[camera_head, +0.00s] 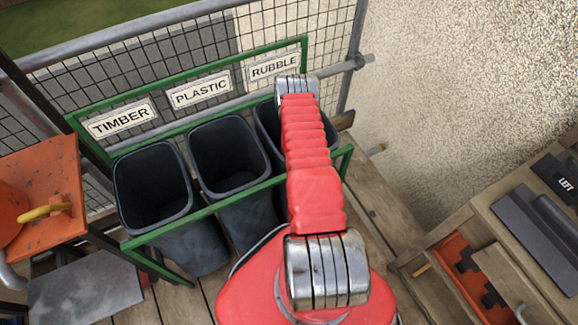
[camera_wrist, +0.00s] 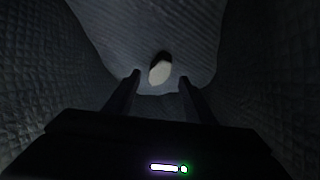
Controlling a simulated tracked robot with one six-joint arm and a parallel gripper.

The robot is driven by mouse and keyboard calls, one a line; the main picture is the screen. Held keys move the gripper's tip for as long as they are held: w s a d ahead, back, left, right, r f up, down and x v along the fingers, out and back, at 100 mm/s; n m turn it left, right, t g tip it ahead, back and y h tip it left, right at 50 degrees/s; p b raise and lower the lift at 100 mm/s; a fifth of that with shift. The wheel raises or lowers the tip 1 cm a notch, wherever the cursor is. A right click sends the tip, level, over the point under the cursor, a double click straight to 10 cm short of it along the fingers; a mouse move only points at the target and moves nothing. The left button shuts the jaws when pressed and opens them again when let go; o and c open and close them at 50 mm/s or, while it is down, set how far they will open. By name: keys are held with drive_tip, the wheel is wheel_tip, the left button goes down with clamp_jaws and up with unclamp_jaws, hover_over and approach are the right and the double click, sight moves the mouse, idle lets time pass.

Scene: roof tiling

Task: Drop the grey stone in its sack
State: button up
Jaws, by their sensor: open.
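The pale grey stone (camera_wrist: 160,70) lies at the bottom of a dark sack in the wrist view, with a dark shadow beside it. My gripper (camera_wrist: 157,82) points down inside this sack, open, with its two fingers apart. The stone shows between and beyond the fingertips; I see no contact. In the head view my red arm reaches over the sack under the RUBBLE sign (camera_head: 274,67), and it hides much of that rubble sack (camera_head: 268,128). My gripper is hidden in that view.
The plastic sack (camera_head: 229,150) and timber sack (camera_head: 152,185) stand open to the left in a green frame (camera_head: 190,215). A mesh fence (camera_head: 180,55) stands behind.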

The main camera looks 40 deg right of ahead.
drive_tip(key=shift+v, duration=2.75)
